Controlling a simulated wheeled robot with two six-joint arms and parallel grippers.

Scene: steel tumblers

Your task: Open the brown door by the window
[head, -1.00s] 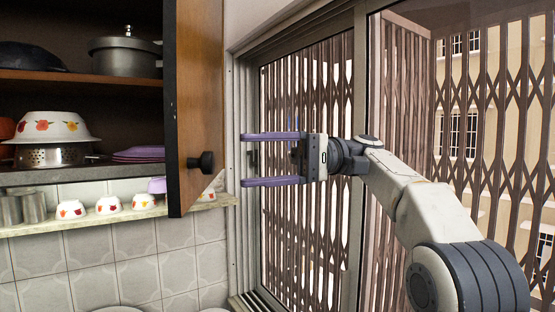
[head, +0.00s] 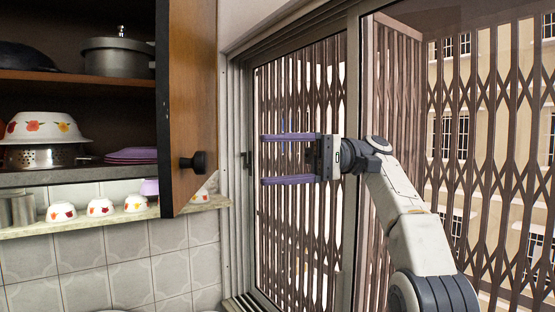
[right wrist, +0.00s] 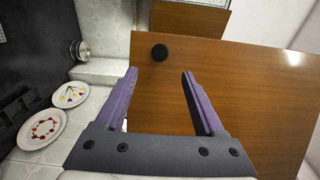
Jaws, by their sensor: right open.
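The brown wooden door (head: 193,80) is a cabinet door beside the window. It stands swung out from the cabinet, with the shelves in plain view behind it. Its round black knob (head: 199,162) sits low on the door face. My right gripper (head: 262,160) is open and empty, with purple fingers pointing left towards the door, to the right of the knob and apart from it. In the right wrist view, the door (right wrist: 235,85) fills much of the picture and the knob (right wrist: 159,52) shows just beyond the open fingertips (right wrist: 160,74). My left gripper is not in view.
The cabinet holds a steel pot (head: 115,57), a flowered bowl (head: 42,127) and purple plates (head: 131,155). Small flowered bowls (head: 100,207) stand on a ledge below. The sliding window (head: 352,130) with its folding grille is close behind my right arm.

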